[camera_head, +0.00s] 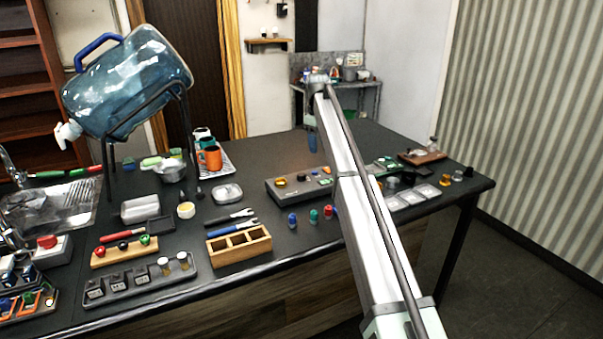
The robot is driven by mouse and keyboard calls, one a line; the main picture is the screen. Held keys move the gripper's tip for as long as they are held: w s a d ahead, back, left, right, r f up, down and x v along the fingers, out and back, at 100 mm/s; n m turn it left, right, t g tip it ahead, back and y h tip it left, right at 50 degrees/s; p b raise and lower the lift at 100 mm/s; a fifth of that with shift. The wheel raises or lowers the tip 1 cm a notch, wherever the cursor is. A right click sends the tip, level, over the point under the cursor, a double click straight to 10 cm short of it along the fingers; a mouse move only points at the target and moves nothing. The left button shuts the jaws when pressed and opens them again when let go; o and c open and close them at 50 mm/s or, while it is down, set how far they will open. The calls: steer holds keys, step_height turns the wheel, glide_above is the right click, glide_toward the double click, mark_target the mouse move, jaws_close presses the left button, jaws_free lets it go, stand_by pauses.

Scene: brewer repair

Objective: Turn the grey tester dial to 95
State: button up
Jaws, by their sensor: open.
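A long grey panel (288,192), probably the tester, lies on the dark worktop near the middle. An amber knob (281,182) and small dark knobs sit on its left part. I cannot tell which one is the grey dial, and no numbers or pointer can be read at this size.
A wooden divided box (238,247) and a grey rack (137,289) are at the front. A large water bottle (130,85) leans on a stand at left. The worktop behind the panel looks clear.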

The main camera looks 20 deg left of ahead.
steer(key=r+n, duration=0.2)
glide_above(301, 175)
steer(key=shift+g, duration=0.3)
step_height(301, 175, down, 14)
steer(key=shift+w+r, duration=0.15)
steer(key=c, duration=1)
